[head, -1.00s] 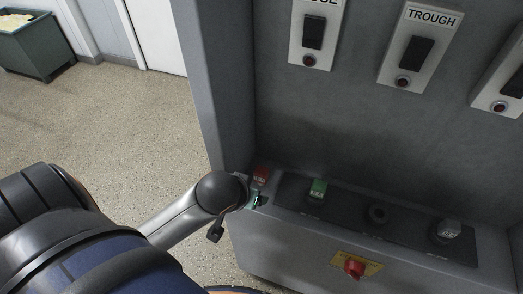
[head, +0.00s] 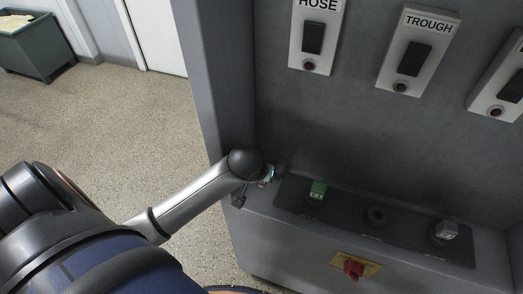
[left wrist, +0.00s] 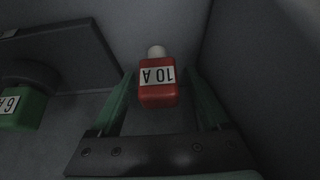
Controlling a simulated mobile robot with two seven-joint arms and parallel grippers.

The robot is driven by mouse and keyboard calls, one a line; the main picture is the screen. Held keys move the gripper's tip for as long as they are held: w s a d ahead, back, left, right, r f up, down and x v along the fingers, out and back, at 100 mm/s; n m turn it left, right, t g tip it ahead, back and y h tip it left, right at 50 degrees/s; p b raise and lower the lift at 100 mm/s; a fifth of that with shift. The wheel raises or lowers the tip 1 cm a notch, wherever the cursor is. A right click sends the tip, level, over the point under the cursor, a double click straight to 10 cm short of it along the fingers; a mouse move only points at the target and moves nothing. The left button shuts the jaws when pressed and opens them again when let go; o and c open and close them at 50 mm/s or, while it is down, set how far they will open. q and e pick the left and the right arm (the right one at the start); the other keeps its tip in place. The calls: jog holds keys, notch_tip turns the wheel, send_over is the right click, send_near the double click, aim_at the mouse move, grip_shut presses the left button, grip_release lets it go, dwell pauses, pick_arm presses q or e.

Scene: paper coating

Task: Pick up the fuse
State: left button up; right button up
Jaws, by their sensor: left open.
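A red fuse labelled 10A (left wrist: 158,95) with a pale tip shows in the left wrist view. My left gripper (left wrist: 160,82) is open, with one green finger on each side of the fuse and a visible gap on both sides. In the head view, my left gripper (head: 267,174) is at the left end of the panel ledge, and the wrist and gripper hide most or all of the red fuse. My right gripper is not in view.
A green fuse labelled 6A (left wrist: 20,108), also in the head view (head: 317,191), stands to one side. Further right are a round socket (head: 376,216) and a grey fuse (head: 445,231). A red rotary switch (head: 353,268) is on the front. Grey cabinet walls (head: 232,90) rise close by.

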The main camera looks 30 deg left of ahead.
pick_arm(q)
jog(key=shift+c, duration=0.3)
grip_shut()
dwell(0.4)
